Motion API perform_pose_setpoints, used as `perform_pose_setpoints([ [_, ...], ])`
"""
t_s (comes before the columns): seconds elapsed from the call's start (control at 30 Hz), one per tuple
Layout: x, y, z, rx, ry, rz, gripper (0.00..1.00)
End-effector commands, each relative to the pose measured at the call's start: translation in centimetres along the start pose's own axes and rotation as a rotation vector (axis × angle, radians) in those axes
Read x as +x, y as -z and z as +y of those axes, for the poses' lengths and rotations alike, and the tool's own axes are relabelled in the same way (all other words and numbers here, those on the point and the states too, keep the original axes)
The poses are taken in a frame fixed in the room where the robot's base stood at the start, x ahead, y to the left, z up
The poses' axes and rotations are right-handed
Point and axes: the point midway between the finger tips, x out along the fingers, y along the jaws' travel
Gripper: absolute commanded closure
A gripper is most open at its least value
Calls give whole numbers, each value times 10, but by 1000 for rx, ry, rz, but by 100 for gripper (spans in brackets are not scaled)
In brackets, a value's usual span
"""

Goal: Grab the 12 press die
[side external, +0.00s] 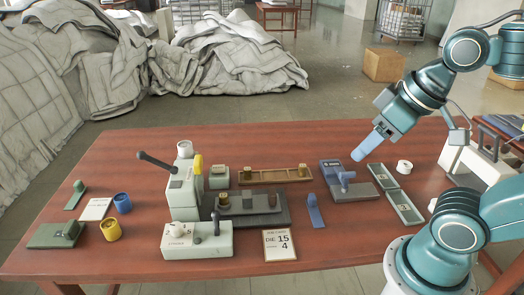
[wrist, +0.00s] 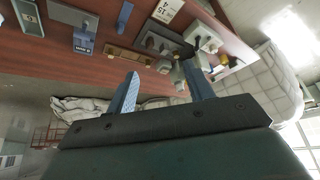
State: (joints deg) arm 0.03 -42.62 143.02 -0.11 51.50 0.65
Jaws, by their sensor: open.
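My gripper (side external: 359,155) is open and empty, held in the air above the back right part of the table. In the wrist view its two blue fingers (wrist: 160,82) stand apart with nothing between them. A wooden rack (side external: 274,175) at the back middle holds small brass-coloured pieces near its ends, one at the right end (side external: 302,171). A grey-green press (side external: 185,190) stands left of the middle, with a dark stepped bed (side external: 262,217) beside it. I cannot read a 12 on any piece, so I cannot tell which is the 12 die. The gripper is right of the rack, touching nothing.
A card (side external: 280,245) reads "DIE 15 4". A blue-grey fixture (side external: 350,185), grey trays (side external: 404,208) and a white roll (side external: 404,167) are on the right. Blue (side external: 122,203) and yellow (side external: 111,230) cups are on the left. Duvet heaps (side external: 215,60) lie behind the table (side external: 345,235).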

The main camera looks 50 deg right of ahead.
Motion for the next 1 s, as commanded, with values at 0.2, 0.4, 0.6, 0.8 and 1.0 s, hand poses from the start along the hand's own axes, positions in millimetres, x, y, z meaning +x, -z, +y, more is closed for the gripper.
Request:
perform_pose_setpoints([
  [0.2,4,17,-2,97,7,-17,48],
  [0.4,16,48,-6,288,21,-49,48],
  [0.6,36,85,-9,522,33,-89,48],
  [0.8,62,119,-10,759,39,-135,48],
  [1.0,96,149,-10,1000,38,-186,48],
])
